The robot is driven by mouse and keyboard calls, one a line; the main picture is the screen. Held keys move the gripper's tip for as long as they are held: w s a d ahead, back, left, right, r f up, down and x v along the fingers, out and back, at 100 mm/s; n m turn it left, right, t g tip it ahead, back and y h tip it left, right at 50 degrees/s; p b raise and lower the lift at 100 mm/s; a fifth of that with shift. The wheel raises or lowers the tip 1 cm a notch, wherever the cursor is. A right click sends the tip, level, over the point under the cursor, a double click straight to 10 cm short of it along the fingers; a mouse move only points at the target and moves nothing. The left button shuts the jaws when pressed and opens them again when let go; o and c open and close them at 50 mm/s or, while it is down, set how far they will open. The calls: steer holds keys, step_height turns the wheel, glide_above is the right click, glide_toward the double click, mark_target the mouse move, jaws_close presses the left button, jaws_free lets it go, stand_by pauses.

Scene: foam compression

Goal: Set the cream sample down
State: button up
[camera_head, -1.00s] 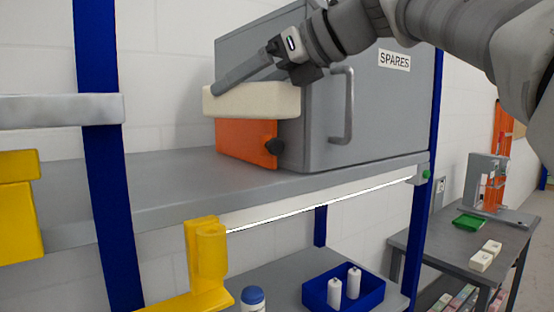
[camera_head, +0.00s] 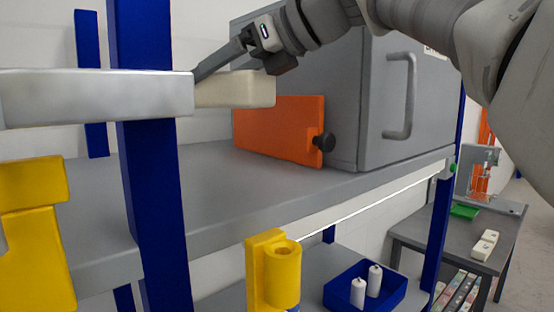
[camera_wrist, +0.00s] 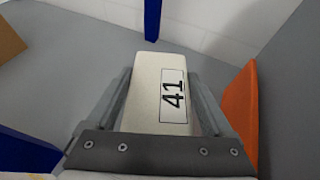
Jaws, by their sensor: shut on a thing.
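The cream sample (camera_head: 240,89) is a pale block held up above the grey shelf (camera_head: 220,205). In the head view its left end is hidden behind a light grey horizontal bar. In the wrist view the sample (camera_wrist: 146,90) lies between both fingers and bears a white label reading 41. My gripper (camera_wrist: 160,95) is shut on it. In the head view my gripper (camera_head: 215,65) reaches down-left to the sample from above.
An orange plate (camera_head: 278,130) with a black knob stands against a grey cabinet (camera_head: 385,110). A blue post (camera_head: 150,215) and the grey bar (camera_head: 95,97) are close on the left. The shelf between post and plate is clear. Below is a blue bin (camera_head: 345,290) with white bottles.

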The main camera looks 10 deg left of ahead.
mark_target(246, 89)
steer(key=shift+f+b, duration=1)
steer(key=shift+f, duration=3.95)
steer(key=shift+f, duration=0.15)
steer(key=o, duration=1)
steer(key=shift+o, duration=0.2)
steer(key=b+v, duration=0.1)
steer(key=v, duration=1.1)
